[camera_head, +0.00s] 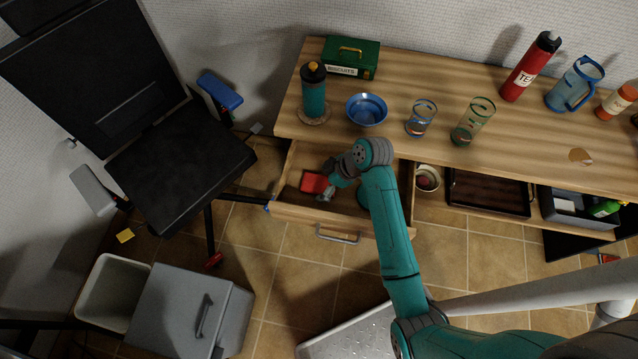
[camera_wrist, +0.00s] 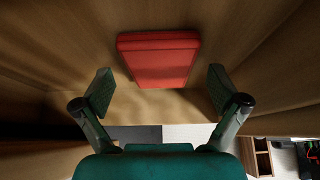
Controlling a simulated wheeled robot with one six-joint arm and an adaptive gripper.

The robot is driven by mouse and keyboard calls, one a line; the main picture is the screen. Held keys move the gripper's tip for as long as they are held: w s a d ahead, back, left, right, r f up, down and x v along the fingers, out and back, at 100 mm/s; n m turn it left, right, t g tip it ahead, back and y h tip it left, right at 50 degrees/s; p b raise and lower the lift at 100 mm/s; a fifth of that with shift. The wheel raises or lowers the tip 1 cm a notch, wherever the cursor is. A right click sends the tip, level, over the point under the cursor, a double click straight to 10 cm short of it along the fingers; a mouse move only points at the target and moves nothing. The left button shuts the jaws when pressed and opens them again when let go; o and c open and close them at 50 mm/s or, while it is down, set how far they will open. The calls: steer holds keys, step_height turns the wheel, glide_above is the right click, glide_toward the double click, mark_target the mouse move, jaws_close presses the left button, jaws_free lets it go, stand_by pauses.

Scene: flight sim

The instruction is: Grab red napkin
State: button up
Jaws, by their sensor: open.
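The red napkin (camera_head: 314,183) is a folded, flat block lying in the open wooden drawer (camera_head: 293,212), toward its left side. In the wrist view the napkin (camera_wrist: 158,59) lies ahead of my gripper, centred between the two fingers and just beyond their tips. My gripper (camera_wrist: 158,88) is open and empty, with the fingers spread wider than the napkin. In the head view my gripper (camera_head: 326,190) is inside the drawer area, close to the napkin's right side, and the arm hides part of the drawer.
The table (camera_head: 392,72) above bears a biscuit box (camera_head: 350,58), a blue bowl (camera_head: 367,109), a teal bottle (camera_head: 314,92) and glasses. A shelf with a dark tray (camera_head: 489,192) is at the right. A black chair (camera_head: 180,165) stands at the left. Drawer walls surround the napkin.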

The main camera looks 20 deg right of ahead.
steer(key=shift+f, duration=0.2)
stand_by(0.4)
steer(key=c, duration=0.9)
